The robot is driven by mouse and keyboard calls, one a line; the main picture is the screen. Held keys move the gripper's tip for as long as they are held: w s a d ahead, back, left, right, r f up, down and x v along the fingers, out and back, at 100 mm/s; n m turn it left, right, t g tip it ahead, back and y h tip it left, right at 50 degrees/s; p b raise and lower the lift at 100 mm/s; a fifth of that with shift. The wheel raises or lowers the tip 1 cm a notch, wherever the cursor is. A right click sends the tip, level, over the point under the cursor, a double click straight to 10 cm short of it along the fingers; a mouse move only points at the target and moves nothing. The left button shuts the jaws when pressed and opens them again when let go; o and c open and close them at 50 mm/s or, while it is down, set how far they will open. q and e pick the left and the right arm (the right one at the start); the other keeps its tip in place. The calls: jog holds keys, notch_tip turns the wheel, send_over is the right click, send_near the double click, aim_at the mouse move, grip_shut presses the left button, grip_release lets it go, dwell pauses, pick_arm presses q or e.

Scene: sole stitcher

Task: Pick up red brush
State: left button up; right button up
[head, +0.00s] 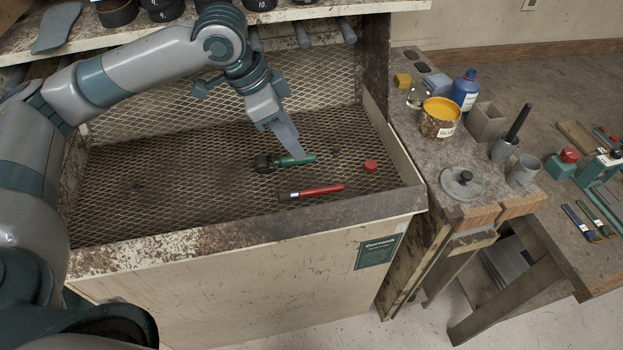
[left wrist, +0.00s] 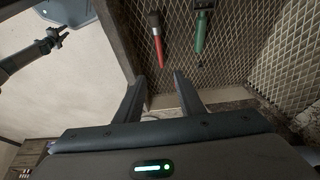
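The red brush (head: 318,190) lies on the mesh floor of the bench tray near its front edge, its dark head to the left. It also shows in the left wrist view (left wrist: 158,45), beyond the fingertips. My left gripper (head: 297,153) is above the mesh, over the green-handled brush (head: 296,160) and behind the red one. In the left wrist view its fingers (left wrist: 156,80) are apart with nothing between them. A dark arm with a small gripper (left wrist: 58,40), seemingly my right, shows at the left of that view; its opening is unclear.
A red cap (head: 370,166) lies right of the brushes. The tray's front ledge (head: 240,228) and right wall bound the mesh. A glue tin (head: 439,118) and blue bottle (head: 465,90) stand on the right bench. The mesh left of the brushes is largely clear.

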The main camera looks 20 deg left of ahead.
pick_arm(q)
jog(key=p, duration=0.3)
send_over(323, 189)
jog(key=s+a, duration=0.1)
jog(key=a, duration=0.1)
notch_tip(323, 189, down, 11)
jog(key=shift+f, duration=0.1)
dwell(0.3)
jog(key=shift+d+f+p, duration=0.15)
jog(key=shift+f+p, duration=0.25)
jog(key=p+x, duration=0.1)
jog(key=x, duration=0.3)
jog(key=shift+s+p, duration=0.1)
jog(key=shift+p, duration=0.2)
jog(key=shift+f, duration=0.25)
